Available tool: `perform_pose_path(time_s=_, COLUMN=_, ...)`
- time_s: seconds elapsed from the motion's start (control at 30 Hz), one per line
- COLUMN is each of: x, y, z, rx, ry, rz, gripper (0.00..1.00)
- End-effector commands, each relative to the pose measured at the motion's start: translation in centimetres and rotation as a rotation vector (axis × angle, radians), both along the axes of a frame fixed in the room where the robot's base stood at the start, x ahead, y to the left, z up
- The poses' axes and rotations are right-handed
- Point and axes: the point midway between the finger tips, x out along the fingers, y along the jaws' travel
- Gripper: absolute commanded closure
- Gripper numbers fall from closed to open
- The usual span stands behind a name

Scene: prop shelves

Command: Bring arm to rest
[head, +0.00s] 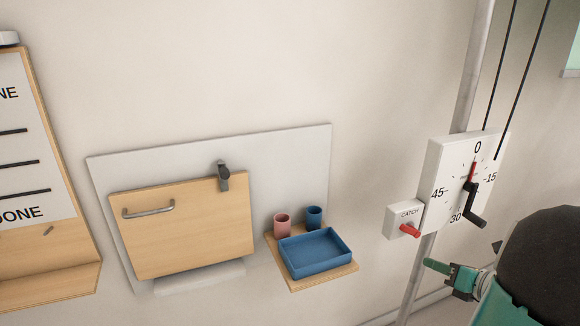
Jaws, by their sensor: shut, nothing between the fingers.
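My gripper (432,265) shows at the lower right, small and teal, with its fingers together and nothing held. It points left, below the white catch box (397,219) with its red knob (409,231), and looks apart from it in the picture. My arm (540,265), dark and teal, fills the lower right corner and hides what lies behind it.
A dial box (445,160) with a black crank (474,208) hangs on a grey post (468,80), cables above. A wooden door (185,235) with a handle and latch is left of a small shelf (318,284) bearing a blue tray (318,262), pink cup (282,224) and blue cup (314,217).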

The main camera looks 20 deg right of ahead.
Motion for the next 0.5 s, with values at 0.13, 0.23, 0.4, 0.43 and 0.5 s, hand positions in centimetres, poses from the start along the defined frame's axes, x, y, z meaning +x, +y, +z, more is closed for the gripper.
perform_pose_path(time_s=0.13, x=0.5, y=1.2, z=0.2, rx=-0.033, ry=0.007, rz=0.040, gripper=1.00)
perform_pose_path(time_s=0.23, x=1.7, y=4.5, z=0.9, rx=-0.141, ry=0.024, rz=0.164, gripper=1.00)
perform_pose_path(time_s=0.4, x=3.1, y=15.1, z=2.4, rx=-0.537, ry=0.037, rz=0.592, gripper=1.00)
perform_pose_path(time_s=0.43, x=3.0, y=16.9, z=2.5, rx=-0.620, ry=0.032, rz=0.678, gripper=1.00)
perform_pose_path(time_s=0.5, x=2.4, y=20.9, z=2.8, rx=-0.815, ry=0.007, rz=0.877, gripper=1.00)
